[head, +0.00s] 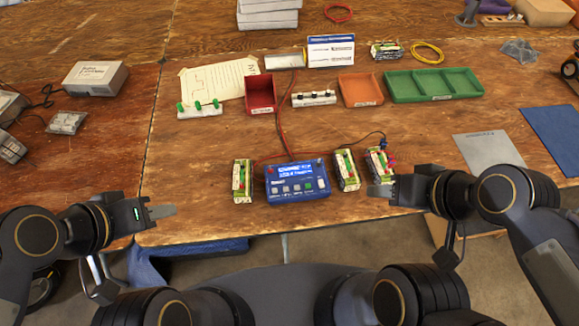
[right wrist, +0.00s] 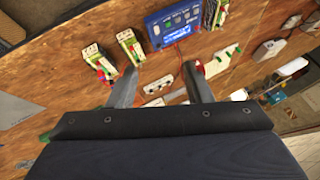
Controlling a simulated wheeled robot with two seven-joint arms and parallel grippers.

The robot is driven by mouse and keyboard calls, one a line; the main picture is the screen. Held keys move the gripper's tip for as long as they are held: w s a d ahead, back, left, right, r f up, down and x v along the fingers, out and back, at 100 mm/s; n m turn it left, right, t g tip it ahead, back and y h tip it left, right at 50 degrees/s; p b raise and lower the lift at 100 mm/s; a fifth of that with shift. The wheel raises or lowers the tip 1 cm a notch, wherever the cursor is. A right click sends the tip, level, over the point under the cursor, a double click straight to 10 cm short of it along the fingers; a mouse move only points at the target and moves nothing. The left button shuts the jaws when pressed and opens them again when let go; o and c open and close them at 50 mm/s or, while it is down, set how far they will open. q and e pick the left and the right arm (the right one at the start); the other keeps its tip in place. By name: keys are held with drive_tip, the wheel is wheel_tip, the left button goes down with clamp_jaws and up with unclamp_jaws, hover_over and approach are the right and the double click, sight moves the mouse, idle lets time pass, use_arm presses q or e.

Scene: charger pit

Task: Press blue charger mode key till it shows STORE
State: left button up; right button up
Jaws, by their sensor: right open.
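The blue charger (head: 297,181) sits near the front of the wooden table, with a lit blue screen on top and a row of keys below it, one of them green. The screen text is too small to read. The charger also shows at the top of the right wrist view (right wrist: 172,24). My left gripper (head: 172,210) is over the table's front edge, left of the charger; its finger opening cannot be made out. My right gripper (head: 372,191) is right of the charger, apart from it. In the right wrist view its fingers (right wrist: 160,85) are spread with nothing between them.
Battery packs stand beside the charger, one on its left (head: 242,181) and two on its right (head: 346,170) (head: 379,163). Red and black wires run behind it. A red bin (head: 259,95), an orange tray (head: 359,90) and a green tray (head: 433,85) stand further back.

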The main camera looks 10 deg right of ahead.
clamp_jaws()
idle(1.5)
